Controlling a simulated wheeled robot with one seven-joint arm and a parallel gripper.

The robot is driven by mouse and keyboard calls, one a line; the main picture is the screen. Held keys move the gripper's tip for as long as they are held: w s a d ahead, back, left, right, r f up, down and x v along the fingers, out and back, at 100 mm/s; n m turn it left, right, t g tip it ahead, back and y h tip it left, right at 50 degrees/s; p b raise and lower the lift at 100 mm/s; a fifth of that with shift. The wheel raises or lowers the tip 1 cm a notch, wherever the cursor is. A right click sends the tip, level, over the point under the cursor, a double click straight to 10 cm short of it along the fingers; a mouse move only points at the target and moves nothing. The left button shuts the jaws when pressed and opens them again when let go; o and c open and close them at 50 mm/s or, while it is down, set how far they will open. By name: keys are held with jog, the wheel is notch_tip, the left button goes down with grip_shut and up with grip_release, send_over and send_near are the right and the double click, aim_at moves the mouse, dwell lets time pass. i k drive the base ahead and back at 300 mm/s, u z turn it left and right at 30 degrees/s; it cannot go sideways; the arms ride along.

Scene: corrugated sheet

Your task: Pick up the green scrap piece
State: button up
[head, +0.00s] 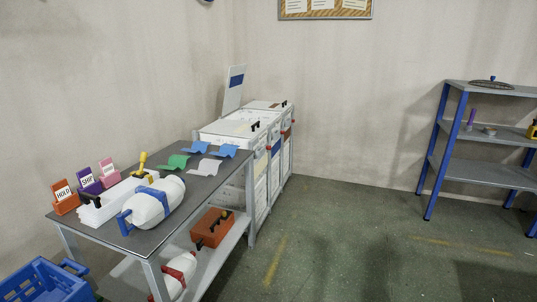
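The green scrap piece (173,162) is a small wavy sheet lying on the dark top of the workbench (190,190), toward its far left edge. Two blue wavy pieces, one at the back (197,147) and one at the right (228,151), and a pale lilac wavy piece (206,167) lie close beside it. My gripper is not in view.
A blue crate (45,284) is lower left. A shelf (490,172) stands right; floor between is clear.

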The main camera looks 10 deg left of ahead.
aim_at(176, 162)
jog(key=z, duration=0.2)
jog(key=i, duration=2.3)
jog(key=u, duration=0.75)
jog(key=i, duration=1.15)
jog(key=u, duration=0.85)
jog(key=i, duration=0.35)
jog(key=u, duration=0.1)
